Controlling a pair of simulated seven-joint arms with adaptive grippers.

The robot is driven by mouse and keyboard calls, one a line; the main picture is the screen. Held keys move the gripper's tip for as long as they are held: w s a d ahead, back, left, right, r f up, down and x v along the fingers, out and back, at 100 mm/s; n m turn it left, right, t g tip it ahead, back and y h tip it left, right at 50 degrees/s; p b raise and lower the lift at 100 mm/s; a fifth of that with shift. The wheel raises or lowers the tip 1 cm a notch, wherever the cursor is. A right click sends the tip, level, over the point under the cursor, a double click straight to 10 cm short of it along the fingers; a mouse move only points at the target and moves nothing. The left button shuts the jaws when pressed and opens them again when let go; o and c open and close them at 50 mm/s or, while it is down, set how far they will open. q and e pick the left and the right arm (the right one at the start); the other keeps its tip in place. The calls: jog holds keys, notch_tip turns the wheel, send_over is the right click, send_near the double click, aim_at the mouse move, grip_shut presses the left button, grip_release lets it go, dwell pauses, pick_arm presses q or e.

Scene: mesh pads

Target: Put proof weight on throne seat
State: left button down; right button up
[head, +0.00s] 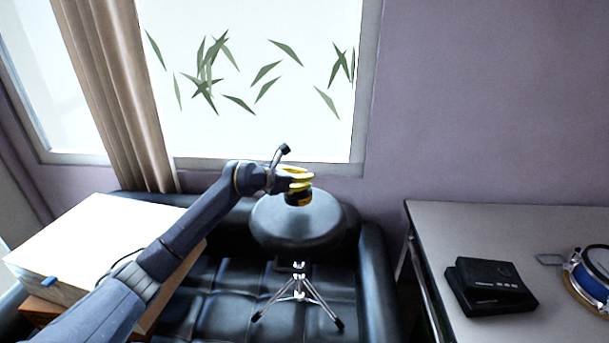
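The throne seat (300,235) is a round black padded cushion on a chrome tripod stand, near the middle of the head view. A small dark weight with a yellow-orange marking (298,198) is over the back part of the seat. It looks upright, and I cannot tell whether its base touches the cushion. My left gripper (297,181), with yellow parts at its end, reaches in from the left right at the top of the weight. The gap between its fingers is too small to make out, so its grip is unclear. My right gripper is not in view.
The throne stands on a black tufted couch (200,295) whose armrest (378,285) is to its right. A white-topped box (100,235) is at left, under my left arm. A grey table (450,225) at right holds a black device (490,285) and a blue drum (590,280).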

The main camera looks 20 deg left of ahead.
pick_arm(q)
jog(key=shift+f, duration=1.9)
jog(key=shift+f, duration=0.1)
jog(key=c, duration=1.5)
grip_release()
jog(key=shift+f, duration=0.2)
jog(key=shift+r, duration=0.15)
jog(key=v, duration=1.2)
